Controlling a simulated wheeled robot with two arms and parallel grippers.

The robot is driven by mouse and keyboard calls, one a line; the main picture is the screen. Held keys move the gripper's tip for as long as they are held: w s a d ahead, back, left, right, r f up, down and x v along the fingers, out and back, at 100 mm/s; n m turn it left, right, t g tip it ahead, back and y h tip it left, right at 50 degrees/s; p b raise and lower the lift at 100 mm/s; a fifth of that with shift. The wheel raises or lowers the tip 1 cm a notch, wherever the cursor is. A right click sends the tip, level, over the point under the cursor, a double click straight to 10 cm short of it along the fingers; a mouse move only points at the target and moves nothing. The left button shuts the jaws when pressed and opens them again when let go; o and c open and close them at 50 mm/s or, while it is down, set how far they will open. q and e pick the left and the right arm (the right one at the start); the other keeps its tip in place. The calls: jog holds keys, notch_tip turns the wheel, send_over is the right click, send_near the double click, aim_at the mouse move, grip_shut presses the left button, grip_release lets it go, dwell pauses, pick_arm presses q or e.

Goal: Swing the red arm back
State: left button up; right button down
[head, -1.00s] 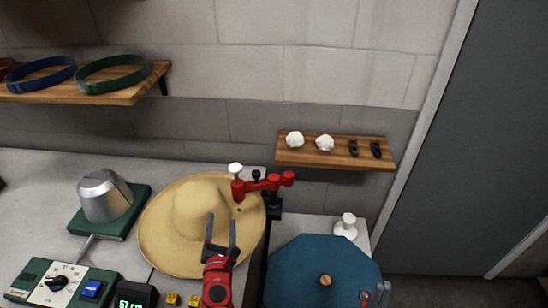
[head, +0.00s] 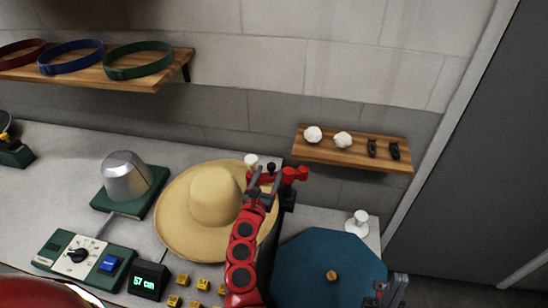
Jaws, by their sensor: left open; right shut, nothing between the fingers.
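The red arm (head: 295,174) sits on a black post at the back edge of the table, right of the straw hat (head: 215,197). Its left part reaches over the hat's brim, with a white knob (head: 251,160) at its end. My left gripper (head: 264,178) is open at the left part of the red arm and hides some of it. I cannot tell whether the fingers are around it or only in front. My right gripper (head: 392,290) is shut and empty at the lower right, by the blue octagonal top (head: 325,252).
A metal dome on a green base (head: 127,178) stands left of the hat. A control box (head: 82,255), a display (head: 149,281) and several small yellow blocks lie in front. A wooden shelf (head: 350,155) with white and black pieces is on the wall behind. A white knob (head: 357,223) stands at right.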

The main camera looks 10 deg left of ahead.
aim_at(273, 164)
pick_arm(q)
jog(key=w, duration=0.7)
jog(key=shift+d, duration=0.15)
jog(key=shift+s, duration=0.1)
grip_shut()
dwell(1.1)
